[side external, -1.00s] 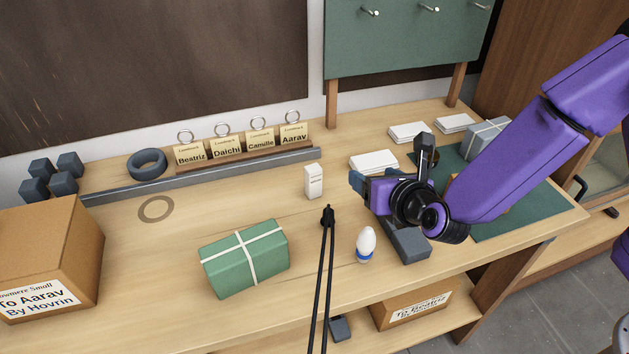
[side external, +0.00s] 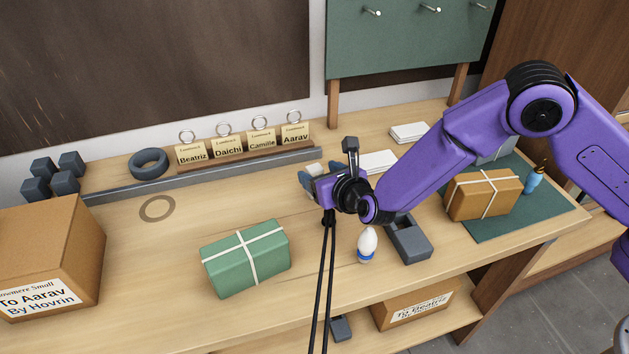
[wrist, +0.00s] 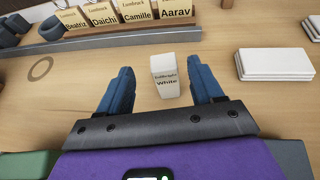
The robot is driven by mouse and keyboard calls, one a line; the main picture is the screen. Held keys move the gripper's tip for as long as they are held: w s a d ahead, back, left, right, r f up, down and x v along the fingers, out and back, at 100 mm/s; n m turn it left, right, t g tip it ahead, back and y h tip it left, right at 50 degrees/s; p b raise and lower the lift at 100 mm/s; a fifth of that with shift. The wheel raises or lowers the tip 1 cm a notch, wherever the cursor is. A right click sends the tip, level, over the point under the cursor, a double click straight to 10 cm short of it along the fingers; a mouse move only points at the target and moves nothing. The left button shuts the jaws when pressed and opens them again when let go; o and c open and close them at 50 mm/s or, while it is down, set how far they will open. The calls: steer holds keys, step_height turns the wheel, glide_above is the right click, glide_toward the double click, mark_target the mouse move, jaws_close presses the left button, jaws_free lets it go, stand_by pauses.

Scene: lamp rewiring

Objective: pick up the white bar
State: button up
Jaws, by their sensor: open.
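The white bar (wrist: 165,76) is a small upright white block labelled "White", standing on the bench. In the wrist view it shows between the two blue fingers of my gripper (wrist: 160,72), closer to the right finger. A gap shows on the left side. In the side view my gripper (side external: 318,175) is at the bar's place, and the bar (side external: 315,168) is mostly hidden behind it. The jaws are open. I cannot tell how far down the fingers reach beside the bar.
A grey rail (side external: 215,173) and a row of name tags (side external: 243,147) stand behind. White stacked cards (side external: 378,161) lie to the right.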

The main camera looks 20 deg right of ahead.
mark_target(316, 169)
steer(key=shift+d+x, duration=0.1)
steer(key=shift+x, duration=1.4)
steer(key=shift+d+x, duration=0.15)
steer(key=shift+x, duration=1.4)
steer(key=c, duration=1.1)
